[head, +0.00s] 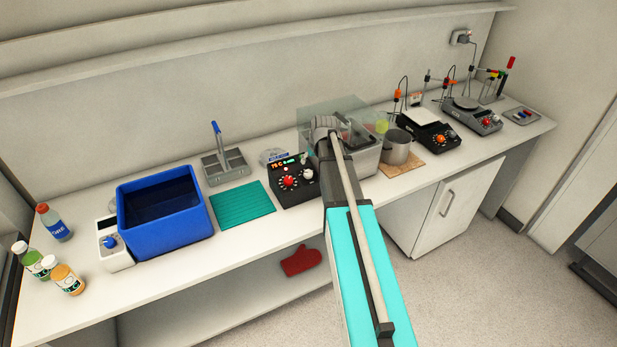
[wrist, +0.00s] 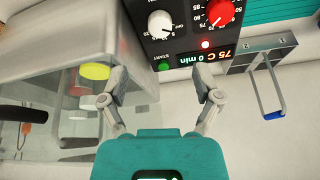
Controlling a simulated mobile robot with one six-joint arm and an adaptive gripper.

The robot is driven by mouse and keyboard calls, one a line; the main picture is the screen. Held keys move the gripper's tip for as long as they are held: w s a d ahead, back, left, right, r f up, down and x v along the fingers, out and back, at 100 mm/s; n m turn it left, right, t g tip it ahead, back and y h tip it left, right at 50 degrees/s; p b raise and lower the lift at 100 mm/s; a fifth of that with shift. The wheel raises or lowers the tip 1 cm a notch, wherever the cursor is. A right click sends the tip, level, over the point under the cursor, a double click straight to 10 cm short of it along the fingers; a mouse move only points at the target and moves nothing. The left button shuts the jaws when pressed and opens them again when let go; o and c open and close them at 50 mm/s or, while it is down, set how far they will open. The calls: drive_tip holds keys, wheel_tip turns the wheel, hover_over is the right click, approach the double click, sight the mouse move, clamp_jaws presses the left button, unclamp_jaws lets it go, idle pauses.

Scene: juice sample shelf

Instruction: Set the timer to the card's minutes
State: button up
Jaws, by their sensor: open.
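The black control box (head: 294,194) stands on the bench beside the water bath, and its panel fills the top of the wrist view. The panel has a white knob (wrist: 160,23), a red knob (wrist: 220,12), a green START button (wrist: 164,67) and a display (wrist: 207,56) reading 75 C 0 min. My gripper (wrist: 162,84) is open and empty, its fingertips beside the panel's START edge, apart from the white knob. In the head view my arm hides the gripper. A small pale item with blue print (head: 272,156) sits behind the box; I cannot tell whether it is the card.
The glass-walled water bath (head: 367,160) stands right of the box. A teal mat (head: 243,203), a grey holder with a blue handle (head: 226,165) and a blue bin (head: 165,241) lie left. A steel pot (head: 397,149) and other instruments stand right.

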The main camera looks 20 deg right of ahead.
sight(309, 173)
drive_tip(key=shift+b+x, duration=4.25)
drive_tip(key=shift+x, duration=0.7)
drive_tip(key=shift+s, duration=0.1)
clamp_jaws()
